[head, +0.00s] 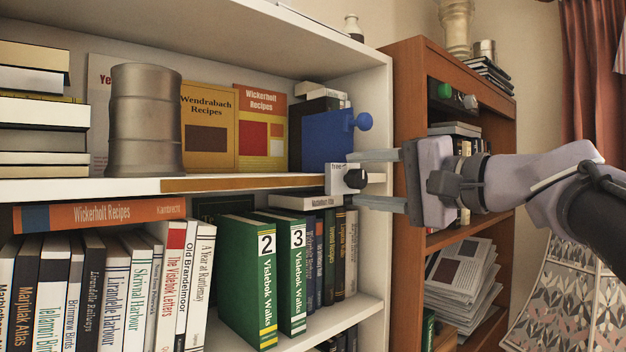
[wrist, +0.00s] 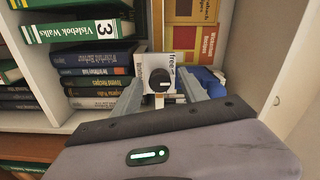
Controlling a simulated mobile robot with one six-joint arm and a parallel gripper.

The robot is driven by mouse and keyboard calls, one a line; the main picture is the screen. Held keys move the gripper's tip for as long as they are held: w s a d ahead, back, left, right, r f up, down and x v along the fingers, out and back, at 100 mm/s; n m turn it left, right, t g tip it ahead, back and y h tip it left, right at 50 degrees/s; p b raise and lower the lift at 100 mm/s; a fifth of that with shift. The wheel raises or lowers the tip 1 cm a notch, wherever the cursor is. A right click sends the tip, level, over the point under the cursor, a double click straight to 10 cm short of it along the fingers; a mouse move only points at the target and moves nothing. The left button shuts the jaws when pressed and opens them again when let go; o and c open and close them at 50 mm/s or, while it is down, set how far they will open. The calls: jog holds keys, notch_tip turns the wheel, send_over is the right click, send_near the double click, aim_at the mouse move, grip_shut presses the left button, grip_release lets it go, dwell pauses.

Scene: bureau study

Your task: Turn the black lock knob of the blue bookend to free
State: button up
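The blue bookend (head: 328,140) stands upright on the upper white shelf, with a round blue knob at its upper right. Below it, at the shelf edge, a small white plate (head: 333,179) carries the black lock knob (head: 356,179). In the wrist view, the black lock knob (wrist: 160,80) sits on the plate, with "free" lettering beside it and a pale mark on its face. My gripper (head: 354,177) is open, one finger above and one below the knob. In the wrist view, my gripper (wrist: 160,86) has visible gaps on both sides of the knob. Part of the bookend (wrist: 208,79) is hidden behind a finger.
A metal canister (head: 145,120) and recipe books (head: 208,126) stand left of the bookend. Green books (head: 250,280) and several others fill the shelf below. A brown bookcase (head: 410,90) stands close behind my gripper. Open room lies in front of the shelves.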

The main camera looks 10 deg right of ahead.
jog(key=v, duration=1.7)
jog(key=shift+s+d, duration=0.15)
jog(key=shift+s, duration=0.05)
